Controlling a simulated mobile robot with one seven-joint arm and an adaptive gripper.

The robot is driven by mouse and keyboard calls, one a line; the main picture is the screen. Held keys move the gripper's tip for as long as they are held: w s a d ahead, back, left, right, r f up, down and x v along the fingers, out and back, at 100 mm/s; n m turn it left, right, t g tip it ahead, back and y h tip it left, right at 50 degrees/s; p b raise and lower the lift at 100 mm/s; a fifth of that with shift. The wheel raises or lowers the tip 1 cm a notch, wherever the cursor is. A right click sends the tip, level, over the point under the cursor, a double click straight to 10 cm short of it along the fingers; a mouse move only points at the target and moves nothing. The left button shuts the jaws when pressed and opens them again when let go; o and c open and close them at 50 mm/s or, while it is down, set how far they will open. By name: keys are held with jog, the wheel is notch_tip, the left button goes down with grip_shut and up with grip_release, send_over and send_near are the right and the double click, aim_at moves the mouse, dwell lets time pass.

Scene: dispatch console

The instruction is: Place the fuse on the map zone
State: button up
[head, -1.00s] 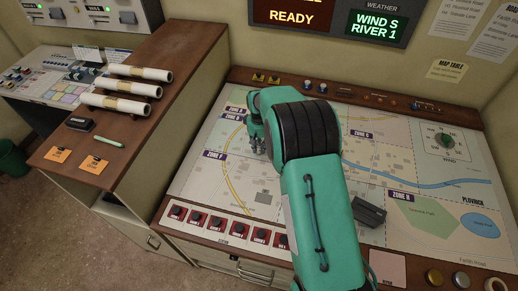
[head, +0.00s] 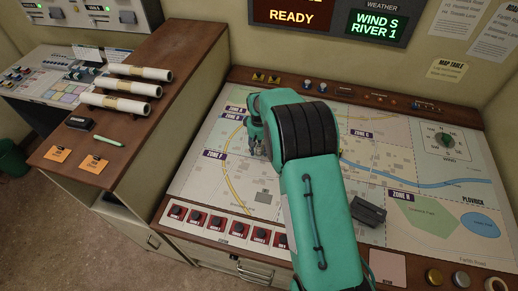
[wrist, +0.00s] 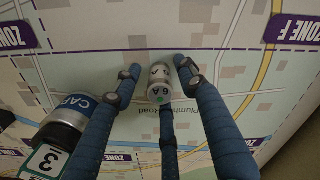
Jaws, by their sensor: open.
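The fuse, a small silver-white cylinder marked 6A (wrist: 159,82), is between my gripper's fingers in the wrist view, over the map. I cannot tell whether it touches the map. My gripper (wrist: 158,70) is open, with blue fingers on either side of the fuse and another finger below it in the picture. In the head view my gripper (head: 262,148) is low over the left part of the map table (head: 190,185), and my arm hides the fuse there. Zone labels show on the map, among them Zone F (head: 213,154), Zone G (head: 362,134) and Zone H (head: 402,195).
A dark block (head: 368,210) lies on the map right of my arm. A wooden counter with rolled papers (head: 138,73) stands left.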

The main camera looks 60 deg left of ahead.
aim_at(259, 146)
jog(key=shift+r, duration=0.15)
notch_tip(259, 146, up, 12)
dwell(0.7)
dwell(0.5)
dwell(0.5)
